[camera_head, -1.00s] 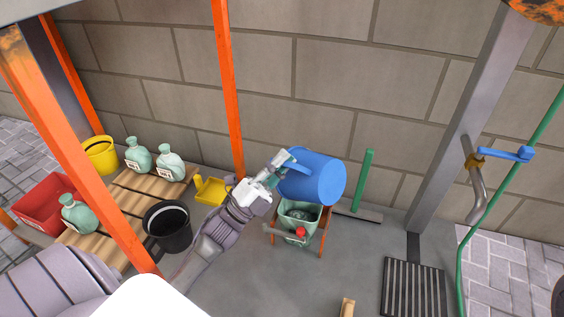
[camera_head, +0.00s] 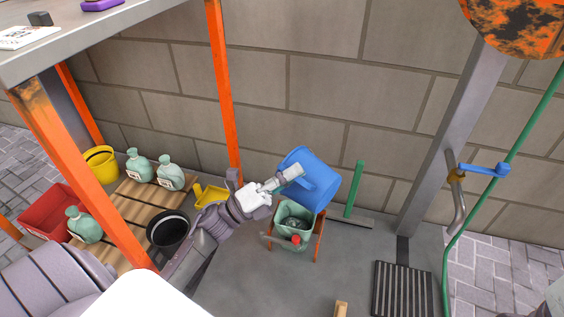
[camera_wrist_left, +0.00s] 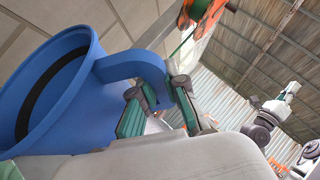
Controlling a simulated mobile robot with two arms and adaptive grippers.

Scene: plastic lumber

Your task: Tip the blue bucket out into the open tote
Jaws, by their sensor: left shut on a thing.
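The blue bucket (camera_head: 318,176) is held tilted in the air over the back of the green open tote (camera_head: 283,228). My left gripper (camera_head: 293,172) is at the bucket's left side. In the left wrist view its green-padded fingers (camera_wrist_left: 160,112) are shut on the handle of the bucket (camera_wrist_left: 75,115). A dark band shows inside the bucket's rim; its contents are hidden. The tote stands on an orange frame, and something grey and round shows inside it. An arm that looks like my right one, with its gripper (camera_wrist_left: 290,90), is small at the right of that view.
An orange post (camera_head: 222,90) stands left of the bucket, before the block wall. A black bucket (camera_head: 168,231) and a yellow scoop (camera_head: 208,195) are left of my left arm. A green upright handle (camera_head: 354,188) stands right of the tote. A grate (camera_head: 402,289) lies in the floor.

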